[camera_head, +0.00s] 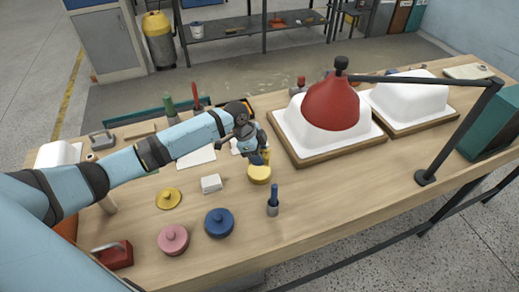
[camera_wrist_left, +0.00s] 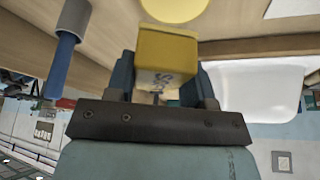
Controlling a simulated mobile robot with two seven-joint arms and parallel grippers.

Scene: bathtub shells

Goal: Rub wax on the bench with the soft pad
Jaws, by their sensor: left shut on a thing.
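My left gripper (camera_head: 258,156) reaches in from the left over the bench (camera_head: 330,205). It is shut on a yellow block (camera_wrist_left: 167,60) with dark lettering, held between its blue fingers in the left wrist view. A round yellow pad or tin (camera_head: 259,175) lies on the bench just below the gripper. Knobbed round pads lie nearer the front: yellow (camera_head: 168,199), pink (camera_head: 173,240) and blue (camera_head: 219,223). I cannot tell which is the soft pad. My right gripper is not in view.
A blue-handled tool (camera_head: 273,200) stands right of the blue pad, with a white block (camera_head: 211,184) to the left. White tub shells (camera_head: 300,135) on boards, a red lamp-like dome (camera_head: 332,104) and its black arm (camera_head: 425,178) occupy the right. The front right bench is clear.

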